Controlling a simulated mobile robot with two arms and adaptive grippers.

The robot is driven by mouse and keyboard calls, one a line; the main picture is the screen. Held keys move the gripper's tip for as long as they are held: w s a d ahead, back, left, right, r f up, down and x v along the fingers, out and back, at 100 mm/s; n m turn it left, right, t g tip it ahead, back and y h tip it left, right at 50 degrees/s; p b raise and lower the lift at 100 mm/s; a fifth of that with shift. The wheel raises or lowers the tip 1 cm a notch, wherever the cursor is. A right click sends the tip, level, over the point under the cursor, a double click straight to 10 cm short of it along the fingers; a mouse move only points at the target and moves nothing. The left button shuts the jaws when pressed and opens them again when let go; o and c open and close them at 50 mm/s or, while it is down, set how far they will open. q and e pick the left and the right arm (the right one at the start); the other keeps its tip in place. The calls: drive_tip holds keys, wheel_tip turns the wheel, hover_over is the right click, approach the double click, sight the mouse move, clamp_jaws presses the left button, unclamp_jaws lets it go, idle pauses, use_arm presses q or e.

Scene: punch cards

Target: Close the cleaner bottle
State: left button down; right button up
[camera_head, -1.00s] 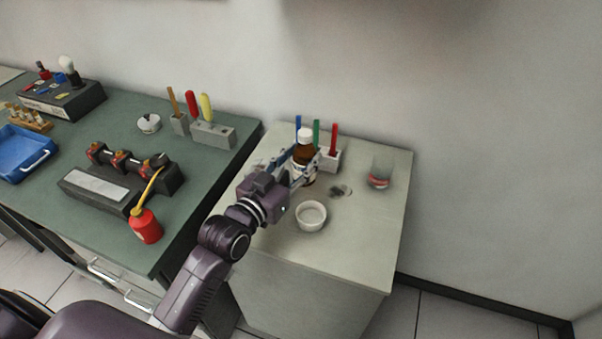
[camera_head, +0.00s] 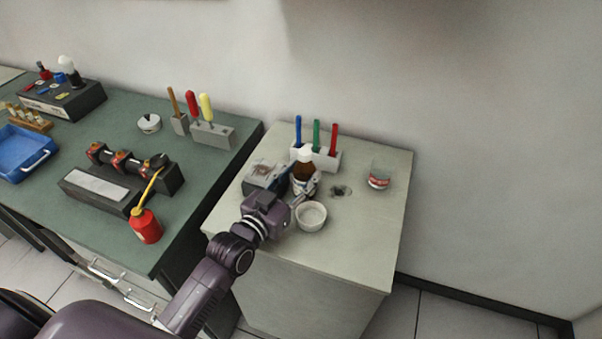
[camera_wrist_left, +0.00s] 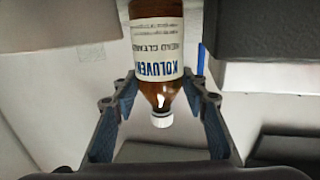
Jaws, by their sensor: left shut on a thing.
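The cleaner bottle (camera_head: 304,183) is brown with a white label and stands over the right-hand cabinet top. Its white cap (camera_head: 305,155) is at the top of its neck; whether it is fully tight I cannot tell. In the left wrist view the bottle (camera_wrist_left: 158,45) appears neck down, with the white cap (camera_wrist_left: 162,122) on the neck. My left gripper (camera_head: 293,187) is shut on the bottle, one finger at each side of it in the left wrist view (camera_wrist_left: 163,88). Whether the bottle touches the cabinet top I cannot tell. My right gripper is not in view.
A white bowl (camera_head: 311,216) stands just in front of the bottle. A grey box (camera_head: 262,176) is to its left, a marker holder (camera_head: 326,160) behind it, and a glass (camera_head: 379,174) to the right. The cabinet's front right is clear.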

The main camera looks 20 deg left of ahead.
use_arm(q)
drive_tip(key=shift+f, duration=0.1)
drive_tip(key=c, duration=1.2)
unclamp_jaws()
drive_tip(key=shift+o, duration=0.2)
drive_tip(key=shift+s, duration=0.3)
drive_tip(key=b+v, duration=0.2)
drive_tip(key=v, duration=0.8)
drive_tip(key=shift+s, duration=0.15)
drive_tip(key=shift+s+a+r, duration=0.2)
drive_tip(key=shift+s, duration=0.35)
